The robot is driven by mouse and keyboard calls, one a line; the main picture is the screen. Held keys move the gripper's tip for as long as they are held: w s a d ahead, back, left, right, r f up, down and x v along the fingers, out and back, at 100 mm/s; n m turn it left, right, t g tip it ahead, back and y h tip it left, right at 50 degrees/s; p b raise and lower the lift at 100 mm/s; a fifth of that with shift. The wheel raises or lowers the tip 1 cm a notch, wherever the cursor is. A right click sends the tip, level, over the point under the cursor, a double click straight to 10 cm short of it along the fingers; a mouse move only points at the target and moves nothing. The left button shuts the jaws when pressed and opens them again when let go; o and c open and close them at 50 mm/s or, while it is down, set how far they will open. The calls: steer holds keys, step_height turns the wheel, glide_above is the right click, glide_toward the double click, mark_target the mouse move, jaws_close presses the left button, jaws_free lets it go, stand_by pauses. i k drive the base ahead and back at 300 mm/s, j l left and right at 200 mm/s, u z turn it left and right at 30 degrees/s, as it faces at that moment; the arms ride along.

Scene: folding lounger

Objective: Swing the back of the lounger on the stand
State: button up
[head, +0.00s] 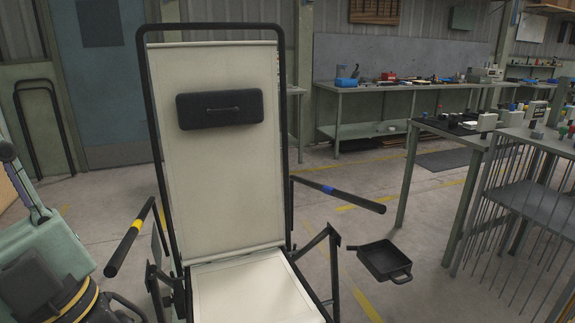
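The lounger's back (212,175) stands nearly upright in the middle of the head view, a cream panel in a black tube frame. A black headrest pad (220,109) with a small handle is on its upper part. The cream seat (255,292) extends toward me and is cut off by the lower picture edge. The left armrest (130,238) has a yellow band and the right armrest (340,193) a blue band. Dark struts of the stand (318,262) show beside the seat. My gripper is not in view.
A black tray with a handle (384,262) is right of the lounger; I cannot tell what supports it. A grey-green machine (42,248) stands close at left. Workbenches (400,86) and a wire rack (515,190) are at right. Some floor behind the lounger is clear.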

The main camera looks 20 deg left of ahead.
mark_target(225, 182)
steer(key=k+j, duration=0.1)
steer(key=j, duration=0.5)
steer(key=k+j+u, duration=0.15)
steer(key=j, duration=0.45)
steer(key=i+j+u, duration=0.1)
steer(key=j, duration=0.3)
steer(key=i+j, duration=0.15)
steer(key=j, duration=0.25)
steer(key=i+j+u, duration=0.15)
steer(key=j, duration=0.2)
steer(key=i+j+u, duration=0.15)
steer(key=i+j, duration=0.4)
steer(key=i, duration=0.15)
